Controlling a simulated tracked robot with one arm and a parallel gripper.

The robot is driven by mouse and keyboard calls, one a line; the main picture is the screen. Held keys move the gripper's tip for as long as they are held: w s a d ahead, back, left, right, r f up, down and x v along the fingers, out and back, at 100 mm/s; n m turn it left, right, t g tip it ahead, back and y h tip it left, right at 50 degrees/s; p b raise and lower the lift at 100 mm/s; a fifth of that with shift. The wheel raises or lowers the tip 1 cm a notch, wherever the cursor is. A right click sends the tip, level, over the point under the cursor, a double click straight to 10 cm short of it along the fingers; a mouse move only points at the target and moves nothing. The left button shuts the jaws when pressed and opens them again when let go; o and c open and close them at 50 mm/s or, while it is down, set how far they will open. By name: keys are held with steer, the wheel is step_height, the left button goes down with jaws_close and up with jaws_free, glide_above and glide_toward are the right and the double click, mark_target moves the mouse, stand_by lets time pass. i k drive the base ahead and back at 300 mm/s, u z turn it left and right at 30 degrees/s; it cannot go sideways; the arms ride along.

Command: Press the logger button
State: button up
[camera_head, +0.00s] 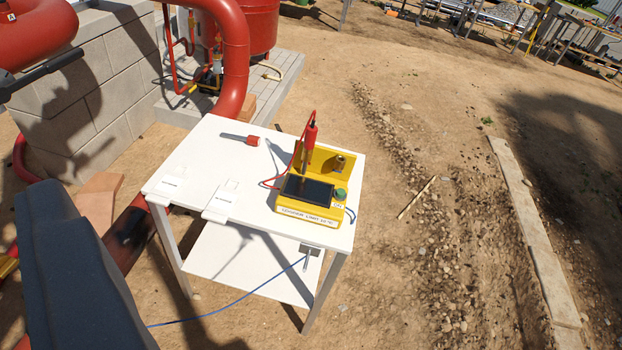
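The logger (306,214) is a yellow box with a dark screen (307,189), on the right part of a white table. A round green button (341,194) sits at the right of the screen and looks uncovered. A red probe (310,135) stands upright at the back of the logger, with a red cable looping to its left. A large dark grey part, apparently of my gripper (75,270), fills the lower left, well apart from the logger. Its fingertips are not clearly shown, so I cannot tell whether it is open.
The white table (190,160) has a lower shelf and a red-tipped tool (252,140) on top. Red pipes (232,50) and a block wall (100,80) stand behind and left. A blue cable (235,304) runs to the ground. Bare dirt lies open to the right.

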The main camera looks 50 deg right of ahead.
mark_target(340, 192)
steer(key=z, duration=1.3)
